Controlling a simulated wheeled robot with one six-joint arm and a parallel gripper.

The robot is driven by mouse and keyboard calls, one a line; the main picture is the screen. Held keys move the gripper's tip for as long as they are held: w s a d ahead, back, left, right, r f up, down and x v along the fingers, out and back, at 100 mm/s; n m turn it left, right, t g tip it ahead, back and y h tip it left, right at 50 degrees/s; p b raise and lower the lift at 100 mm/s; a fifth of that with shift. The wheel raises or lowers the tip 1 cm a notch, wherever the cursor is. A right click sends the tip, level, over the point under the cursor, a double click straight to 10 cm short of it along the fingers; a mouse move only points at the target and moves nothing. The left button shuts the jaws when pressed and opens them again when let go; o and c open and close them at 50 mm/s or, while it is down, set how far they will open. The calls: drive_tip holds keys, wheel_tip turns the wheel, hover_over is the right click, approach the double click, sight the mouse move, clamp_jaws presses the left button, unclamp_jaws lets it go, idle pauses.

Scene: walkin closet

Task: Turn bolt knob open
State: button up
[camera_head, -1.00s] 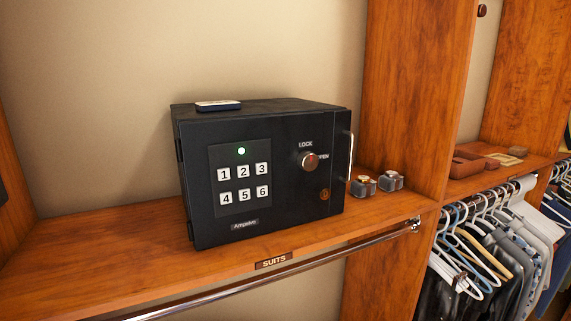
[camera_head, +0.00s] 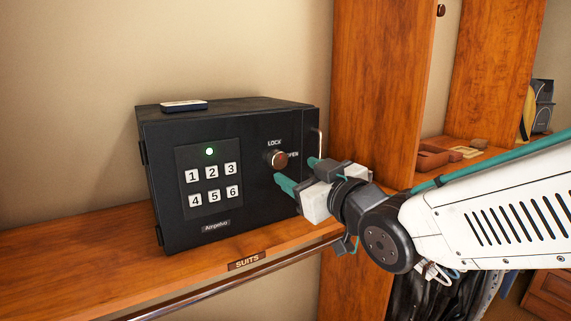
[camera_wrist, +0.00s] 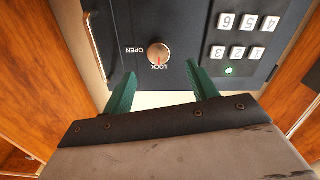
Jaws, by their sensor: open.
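A black safe (camera_head: 225,165) stands on the wooden shelf. Its round metal bolt knob (camera_head: 277,158) is on the right part of the front, with LOCK printed above it and OPEN to its right. A green light (camera_head: 209,152) shines above the number keys. My gripper (camera_head: 298,173) is open and empty, with its green fingers just in front of the safe, right of and below the knob. In the wrist view the picture is upside down; the knob (camera_wrist: 158,54) shows beyond and between the fingertips (camera_wrist: 163,78), apart from them. The knob's mark points toward LOCK.
The safe has a vertical metal handle (camera_head: 319,145) at its right edge. A small white-topped item (camera_head: 184,106) lies on top of the safe. A wooden upright (camera_head: 378,90) stands to the right. A hanging rail (camera_head: 215,290) runs below the shelf (camera_head: 90,245).

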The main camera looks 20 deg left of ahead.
sight(281, 161)
drive_tip(key=x, duration=0.6)
drive_tip(key=shift+w, duration=0.15)
drive_tip(key=shift+c, duration=0.4)
drive_tip(key=c, duration=0.9)
